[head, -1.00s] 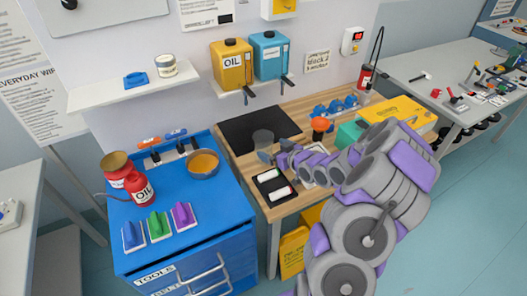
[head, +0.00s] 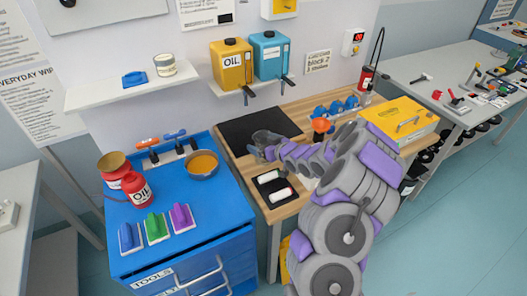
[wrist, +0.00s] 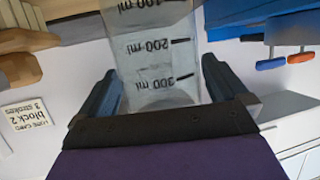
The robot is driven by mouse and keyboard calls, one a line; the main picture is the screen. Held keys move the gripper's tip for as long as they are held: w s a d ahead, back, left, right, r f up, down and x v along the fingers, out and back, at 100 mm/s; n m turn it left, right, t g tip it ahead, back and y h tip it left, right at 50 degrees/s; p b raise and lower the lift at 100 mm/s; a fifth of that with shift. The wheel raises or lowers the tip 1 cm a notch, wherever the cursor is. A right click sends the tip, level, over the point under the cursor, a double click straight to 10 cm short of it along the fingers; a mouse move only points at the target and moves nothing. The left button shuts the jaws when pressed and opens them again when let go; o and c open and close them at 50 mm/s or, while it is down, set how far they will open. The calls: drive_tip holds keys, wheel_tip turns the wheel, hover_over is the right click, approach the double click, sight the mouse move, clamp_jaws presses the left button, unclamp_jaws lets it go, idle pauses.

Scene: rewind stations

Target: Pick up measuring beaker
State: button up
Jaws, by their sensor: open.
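The clear measuring beaker (wrist: 156,58) fills the upper middle of the wrist view, with dark markings such as 200 ml and 300 ml shown upside down. My gripper (wrist: 160,85) is open, with one dark finger on each side of the beaker. I cannot tell whether either finger touches it. In the head view the beaker (head: 263,136) stands on the black mat on the wooden bench, partly hidden by my gripper (head: 262,149).
The black mat (head: 240,134) lies on the wooden bench (head: 290,207). A black tray (head: 267,190) with white rolls is in front. A blue tool cart (head: 215,215) with an orange-filled bowl (head: 202,165) stands left. Yellow and blue jugs (head: 232,65) sit on a shelf above.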

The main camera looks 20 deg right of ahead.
drive_tip(key=c, duration=0.9)
